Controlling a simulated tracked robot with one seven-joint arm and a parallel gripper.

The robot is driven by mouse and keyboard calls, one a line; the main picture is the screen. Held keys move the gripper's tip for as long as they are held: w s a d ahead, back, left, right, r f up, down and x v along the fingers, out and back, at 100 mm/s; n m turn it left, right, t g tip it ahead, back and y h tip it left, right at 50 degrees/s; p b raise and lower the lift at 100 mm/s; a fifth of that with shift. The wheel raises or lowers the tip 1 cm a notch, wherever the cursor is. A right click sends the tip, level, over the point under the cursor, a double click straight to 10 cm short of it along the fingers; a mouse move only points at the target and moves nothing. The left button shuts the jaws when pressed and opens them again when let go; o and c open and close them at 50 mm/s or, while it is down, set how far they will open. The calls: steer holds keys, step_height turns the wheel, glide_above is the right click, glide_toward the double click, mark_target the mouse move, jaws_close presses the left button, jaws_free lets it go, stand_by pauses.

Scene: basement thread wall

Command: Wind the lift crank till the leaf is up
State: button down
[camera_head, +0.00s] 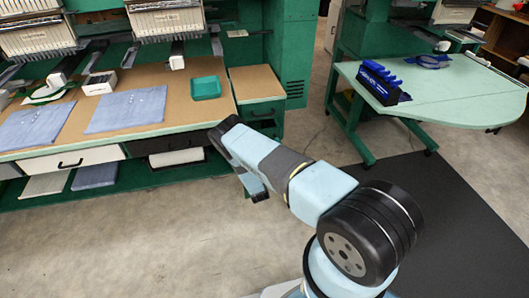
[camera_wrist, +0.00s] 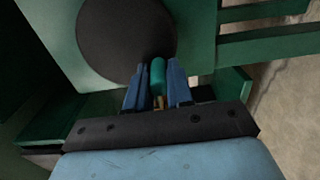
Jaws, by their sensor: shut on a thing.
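In the wrist view, my gripper (camera_wrist: 157,84) is shut on the teal crank grip (camera_wrist: 157,72), with one blue finger on each side of it. A brass-coloured bit shows just below the grip. A large dark round disc (camera_wrist: 122,38) lies right behind the grip, on a green panel. In the head view, my arm reaches down beside the green bench, and my fingertips and the crank are hidden there. I cannot tell for sure which surface is the leaf. A small brown-topped section (camera_head: 256,83) adjoins the bench's right end.
The brown-topped bench (camera_head: 150,78) holds blue cloths (camera_head: 127,110), a white box (camera_head: 99,83) and a green tray (camera_head: 205,88). A pale green table (camera_head: 450,92) with a blue tool rack (camera_head: 378,82) stands right. Bare floor (camera_head: 320,130) lies between them.

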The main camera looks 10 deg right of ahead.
steer(key=shift+a+r, duration=0.3)
steer(key=shift+a, duration=0.65)
steer(key=shift+r, duration=0.1)
steer(key=shift+w+a+r, duration=0.1)
steer(key=shift+a+r, duration=0.05)
steer(key=shift+r, duration=0.35)
steer(key=shift+a+r, duration=0.15)
steer(key=shift+r, duration=0.35)
steer(key=c, duration=1.3)
jaws_free()
steer(key=o, duration=0.4)
steer(key=shift+d, duration=0.45)
steer(key=shift+d, duration=0.1)
